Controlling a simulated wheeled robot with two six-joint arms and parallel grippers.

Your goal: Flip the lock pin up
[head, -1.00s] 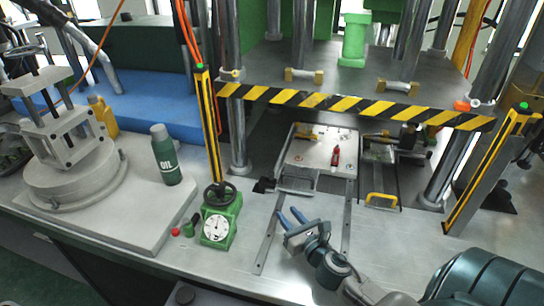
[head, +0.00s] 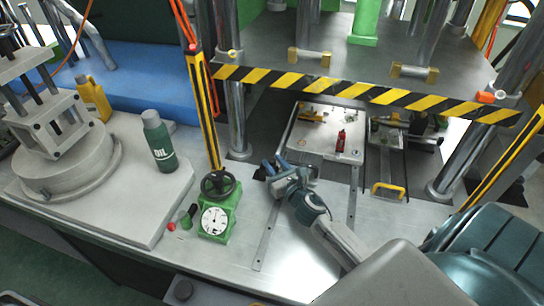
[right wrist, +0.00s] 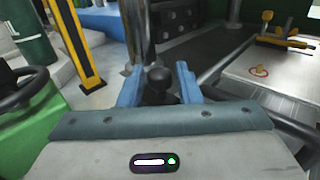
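A black round knob (right wrist: 159,77), which looks like the lock pin's head, stands between the two blue fingers of my right gripper (right wrist: 159,84) in the right wrist view. Gaps show on both sides of it, so the fingers look open and not touching it. In the head view my right gripper (head: 274,165) is at the left front corner of the light mold plate (head: 317,150), and it hides most of the knob. My left gripper is not in view.
A green gauge with a black handwheel (head: 216,220) stands to the left of my right gripper. A striped post (head: 204,110) and a striped press edge (head: 360,91) are nearby. A red piece (head: 341,141) sits on the plate. A yellow handle (head: 388,190) is to the right.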

